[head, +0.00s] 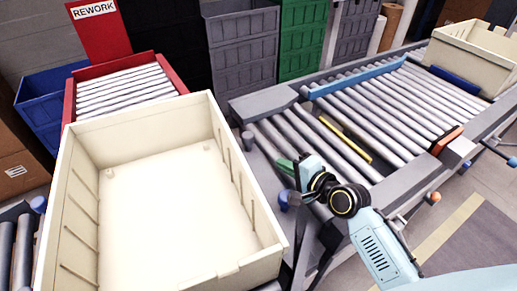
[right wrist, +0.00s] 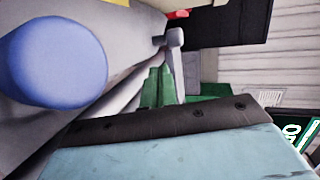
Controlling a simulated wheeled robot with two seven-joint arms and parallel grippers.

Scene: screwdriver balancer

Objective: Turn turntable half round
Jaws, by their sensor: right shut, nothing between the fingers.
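A large, empty cream tote (head: 160,220) fills the left of the head view, and it hides most of the turntable beneath it. Grey metal (head: 262,165) shows at the tote's right side; I cannot tell whether it is the turntable or its frame. A blue-capped post (head: 284,203) stands right of the tote, and what looks like it fills the left of the right wrist view (right wrist: 50,60). My right gripper (head: 281,164) is shut and empty, its green fingers just above and beside this post. The fingers also show in the right wrist view (right wrist: 158,86). My left gripper is out of view.
A grey post (head: 247,140) stands at the tote's far right. A roller conveyor (head: 375,115) runs right, with an orange-ended bar (head: 447,139) and another cream tote (head: 475,52) at its end. A red-framed rework conveyor (head: 122,90) lies behind the near tote.

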